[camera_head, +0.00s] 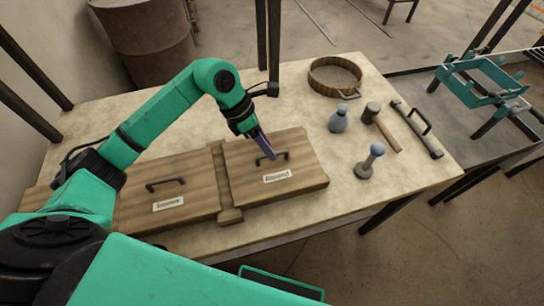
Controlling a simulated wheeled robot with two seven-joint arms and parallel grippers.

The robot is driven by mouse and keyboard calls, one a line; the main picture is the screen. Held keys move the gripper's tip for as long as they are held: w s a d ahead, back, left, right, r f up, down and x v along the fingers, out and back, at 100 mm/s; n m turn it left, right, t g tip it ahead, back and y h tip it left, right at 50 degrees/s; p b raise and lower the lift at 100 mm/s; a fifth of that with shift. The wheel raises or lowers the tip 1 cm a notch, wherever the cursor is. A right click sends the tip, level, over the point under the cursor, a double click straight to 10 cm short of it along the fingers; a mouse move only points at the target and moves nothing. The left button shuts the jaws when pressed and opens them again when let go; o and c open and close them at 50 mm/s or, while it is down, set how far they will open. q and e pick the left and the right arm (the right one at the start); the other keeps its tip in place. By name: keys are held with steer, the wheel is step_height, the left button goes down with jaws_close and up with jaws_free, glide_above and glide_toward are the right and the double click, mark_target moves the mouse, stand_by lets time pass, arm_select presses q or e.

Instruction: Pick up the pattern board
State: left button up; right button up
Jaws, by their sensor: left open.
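The pattern board is a flat wooden board with a dark handle and a white label. Two such boards lie side by side on the table: a right board (305,178) and a left board (190,207). I cannot tell from their labels which one the task means. My left gripper (268,152) is open and points down at the right board, close beside its dark handle (280,155). From this view I cannot tell whether the fingers are around the handle or touching it. My right gripper is not in view.
A round sieve (336,78), a grey bulb-shaped tool (338,119), a mallet (381,127), a rammer-like tool (369,160) and a handled bar (418,128) stand or lie on the table's right side. A teal frame (480,85) is beyond. The table's back middle is clear.

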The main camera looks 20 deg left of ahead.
arm_select(q)
steer(key=shift+d+f, duration=0.3)
steer(key=shift+f, duration=0.3)
jaws_close()
steer(key=shift+r, duration=0.1)
